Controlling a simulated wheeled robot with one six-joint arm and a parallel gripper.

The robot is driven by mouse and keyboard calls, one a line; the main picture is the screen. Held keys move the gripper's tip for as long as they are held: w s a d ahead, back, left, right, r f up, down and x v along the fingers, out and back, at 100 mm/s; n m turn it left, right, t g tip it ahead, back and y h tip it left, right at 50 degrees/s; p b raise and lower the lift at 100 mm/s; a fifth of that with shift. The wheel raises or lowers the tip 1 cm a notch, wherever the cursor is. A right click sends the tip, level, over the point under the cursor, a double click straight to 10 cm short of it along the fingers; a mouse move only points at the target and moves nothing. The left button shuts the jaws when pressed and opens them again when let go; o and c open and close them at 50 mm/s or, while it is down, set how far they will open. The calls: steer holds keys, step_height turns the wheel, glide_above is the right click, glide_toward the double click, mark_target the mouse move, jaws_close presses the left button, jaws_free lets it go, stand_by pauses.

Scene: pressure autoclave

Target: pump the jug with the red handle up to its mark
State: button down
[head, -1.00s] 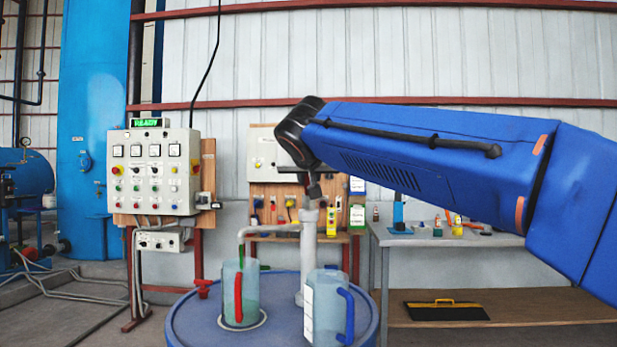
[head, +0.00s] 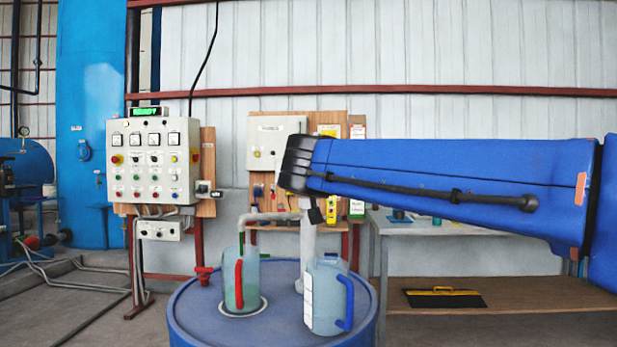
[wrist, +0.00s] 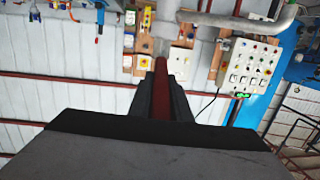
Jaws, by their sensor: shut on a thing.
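The jug with the red handle (head: 250,282) stands upright on the blue drum lid (head: 200,316), under the grey spout (head: 262,216). It holds greenish liquid; I cannot read the level against a mark. A thin green strip shows near its rim. The grey pump column (head: 307,242) rises from the drum behind the jugs. My gripper (wrist: 160,82) is shut on a dark red bar, the pump handle (wrist: 161,100), in the wrist view. In the head view my arm mostly hides the grip, at the top of the column.
A jug with a blue handle (head: 322,300) stands right of the column on the lid. A red tap (head: 204,275) sits at the drum's left edge. A control panel (head: 153,162) stands at left, a grey bench (head: 470,230) at right.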

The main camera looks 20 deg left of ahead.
steer(key=c, duration=1.6)
jaws_free()
steer(key=shift+f, duration=0.1)
steer(key=shift+c, duration=0.2)
steer(key=v, duration=1.7)
steer(key=shift+s, duration=0.25)
